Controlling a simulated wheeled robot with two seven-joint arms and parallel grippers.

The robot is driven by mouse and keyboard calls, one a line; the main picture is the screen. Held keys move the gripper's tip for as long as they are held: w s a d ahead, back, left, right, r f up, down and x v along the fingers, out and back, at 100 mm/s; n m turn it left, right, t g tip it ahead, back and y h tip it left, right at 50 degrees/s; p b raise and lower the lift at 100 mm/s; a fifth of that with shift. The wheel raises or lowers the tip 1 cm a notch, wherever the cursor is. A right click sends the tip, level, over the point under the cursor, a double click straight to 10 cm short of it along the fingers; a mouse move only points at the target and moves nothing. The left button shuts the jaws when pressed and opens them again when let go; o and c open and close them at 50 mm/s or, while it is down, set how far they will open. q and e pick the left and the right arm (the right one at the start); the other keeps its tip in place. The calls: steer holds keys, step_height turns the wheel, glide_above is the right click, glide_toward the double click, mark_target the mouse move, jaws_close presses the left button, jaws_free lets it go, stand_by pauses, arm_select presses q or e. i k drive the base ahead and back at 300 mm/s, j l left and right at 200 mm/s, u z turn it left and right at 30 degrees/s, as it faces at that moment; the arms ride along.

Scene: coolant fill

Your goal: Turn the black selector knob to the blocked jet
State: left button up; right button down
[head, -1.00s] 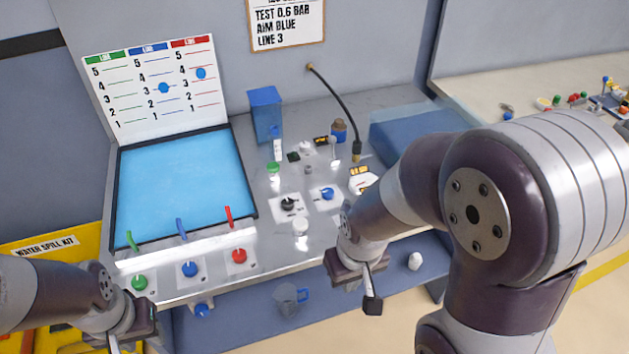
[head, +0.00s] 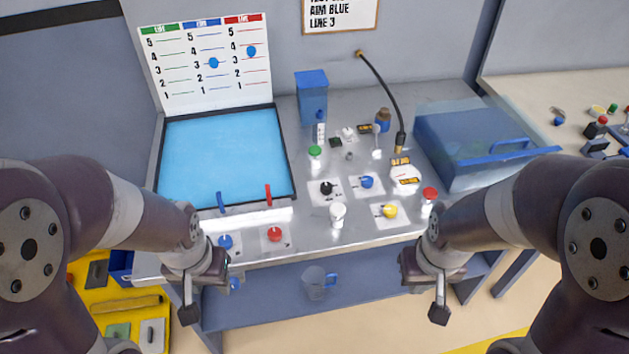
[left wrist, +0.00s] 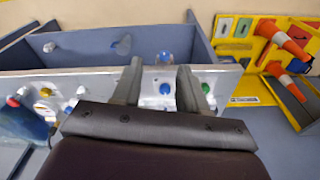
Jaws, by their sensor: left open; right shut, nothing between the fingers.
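The black selector knob (head: 326,188) sits on a white plate on the steel bench, right of the blue water tank (head: 220,150). A blue jet (head: 221,202) and a red jet (head: 268,194) stand at the tank's front edge; my left arm covers the green jet's place. I cannot tell which jet is blocked. My left gripper (head: 188,314) is in front of the bench edge, clear of the knob; in the left wrist view its fingers (left wrist: 158,80) are apart with nothing between them. My right gripper (head: 439,314) is shut and empty in front of the bench, right of the knob.
Beside the black knob are a blue knob (head: 367,181), a yellow knob (head: 390,210) and a white cup (head: 338,214). Blue (head: 225,241) and red (head: 275,234) front knobs line the near edge. A clear jug (head: 314,284) stands on the lower shelf.

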mark_target(326, 187)
steer(key=i+l+z, duration=0.5)
steer(key=i+z, duration=0.15)
steer(key=i, duration=0.1)
